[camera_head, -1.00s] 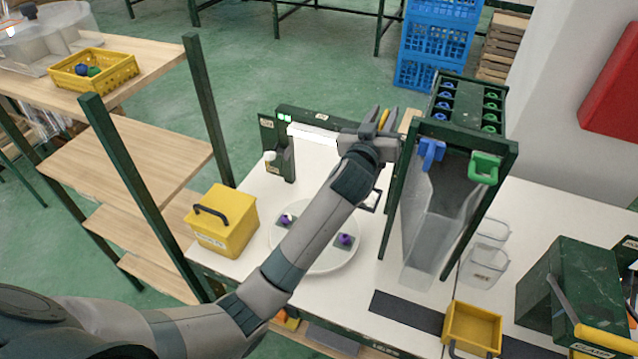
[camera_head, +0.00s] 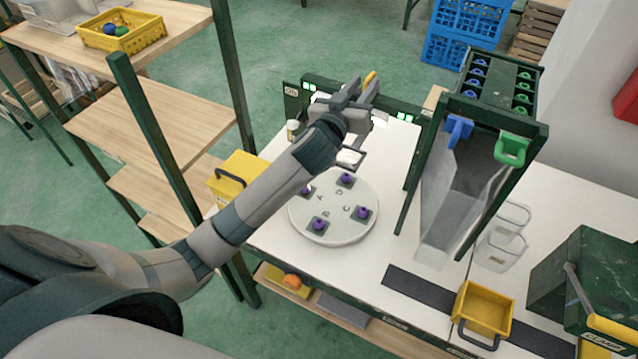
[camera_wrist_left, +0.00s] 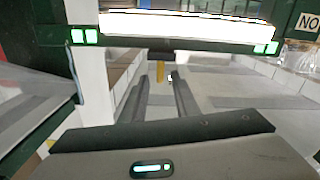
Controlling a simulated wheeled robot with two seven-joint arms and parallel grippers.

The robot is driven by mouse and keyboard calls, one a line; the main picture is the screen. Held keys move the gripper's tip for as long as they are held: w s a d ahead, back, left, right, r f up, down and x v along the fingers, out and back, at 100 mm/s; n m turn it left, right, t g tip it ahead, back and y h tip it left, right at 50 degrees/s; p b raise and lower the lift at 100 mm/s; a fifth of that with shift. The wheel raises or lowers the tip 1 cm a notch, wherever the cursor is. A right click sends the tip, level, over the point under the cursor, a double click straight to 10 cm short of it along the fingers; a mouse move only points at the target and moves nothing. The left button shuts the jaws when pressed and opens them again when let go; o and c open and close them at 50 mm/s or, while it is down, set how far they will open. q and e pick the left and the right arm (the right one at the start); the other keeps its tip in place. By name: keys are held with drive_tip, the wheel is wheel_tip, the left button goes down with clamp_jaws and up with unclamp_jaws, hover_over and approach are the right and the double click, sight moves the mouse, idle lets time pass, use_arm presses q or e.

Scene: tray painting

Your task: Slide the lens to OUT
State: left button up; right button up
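My left gripper (camera_head: 362,90) is in front of the dark green lit frame (camera_head: 400,108) at the back of the white table. In the left wrist view its two fingers (camera_wrist_left: 163,88) are apart with a gap between them. A small yellow upright piece (camera_wrist_left: 160,72) shows beyond the fingertips; in the head view a yellow tip (camera_head: 370,79) sticks up by them. I cannot tell whether the fingers touch it. A dark-rimmed square pane (camera_head: 351,157), possibly the lens, shows below the gripper, partly hidden by my arm. I cannot read an OUT mark. My right gripper is not in view.
A round white turntable (camera_head: 335,237) with several purple-knobbed pieces lies in front. A yellow box (camera_head: 232,172) is left of it, partly behind my arm. A green rack with a clear chute (camera_head: 447,222) stands close on the right. A white light bar (camera_wrist_left: 185,24) crosses the wrist view.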

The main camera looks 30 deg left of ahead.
use_arm(q)
drive_tip(key=s+b, duration=0.3)
drive_tip(key=s, duration=1)
drive_tip(key=s+a+f+g+y, duration=0.1)
drive_tip(key=s+f+g, duration=0.3)
drive_tip(key=f, duration=0.9)
drive_tip(key=shift+s+a+f+m+g, duration=0.15)
drive_tip(key=shift+s+f+m+g, duration=0.2)
drive_tip(key=shift+s, duration=1.1)
